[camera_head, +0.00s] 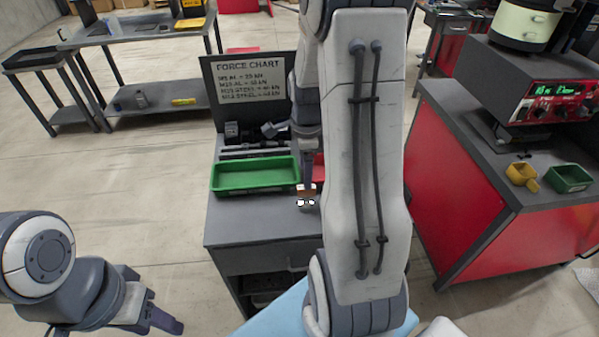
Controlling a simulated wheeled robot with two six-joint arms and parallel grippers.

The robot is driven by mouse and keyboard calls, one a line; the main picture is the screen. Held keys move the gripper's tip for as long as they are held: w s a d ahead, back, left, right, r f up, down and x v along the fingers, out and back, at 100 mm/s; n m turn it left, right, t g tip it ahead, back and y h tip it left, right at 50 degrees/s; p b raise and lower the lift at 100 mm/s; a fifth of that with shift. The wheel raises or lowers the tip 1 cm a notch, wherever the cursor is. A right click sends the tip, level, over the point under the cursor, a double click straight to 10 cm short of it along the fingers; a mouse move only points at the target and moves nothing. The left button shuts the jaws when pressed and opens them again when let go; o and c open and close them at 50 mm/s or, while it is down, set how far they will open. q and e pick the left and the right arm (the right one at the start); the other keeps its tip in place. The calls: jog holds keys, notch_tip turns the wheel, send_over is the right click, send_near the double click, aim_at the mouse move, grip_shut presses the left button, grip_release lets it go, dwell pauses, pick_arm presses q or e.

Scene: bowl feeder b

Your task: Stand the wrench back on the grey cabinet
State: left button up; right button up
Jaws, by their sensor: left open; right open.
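The grey cabinet (225,222) stands in the middle with the force chart board at its back. Long dark tools (262,150) lie behind the green tray; I cannot tell whether one is the wrench. My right gripper (307,182) points down over the cabinet top, just right of the green tray. It is open, its fingers partly hidden by my arm. A small orange and white item (306,196) shows at its tips; I cannot tell if they touch. My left gripper (160,318) is open and empty over the floor at the lower left.
A green tray (255,190) and a partly hidden red tray (318,168) sit on the cabinet. A red bench (465,190) at right carries a machine, a yellow scoop (521,175) and a small green bin (570,179). Floor left of the cabinet is clear.

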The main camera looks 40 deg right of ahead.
jog(key=shift+r, duration=0.2)
jog(key=shift+w+a+r, duration=0.1)
jog(key=shift+a, duration=0.2)
jog(key=s+a+r+n, duration=0.1)
jog(key=a+r+n, duration=0.1)
jog(key=a+n, duration=0.6)
jog(key=s+a+r+n, duration=0.1)
jog(key=a+r+n, duration=0.3)
jog(key=a, duration=0.5)
jog(key=s+a+r+n+y, duration=0.1)
jog(key=s+a+n, duration=1.2)
jog(key=n, duration=0.6)
jog(key=shift+s+a+r+n, duration=0.15)
jog(key=shift+s+r+n, duration=0.25)
jog(key=shift+s, duration=0.4)
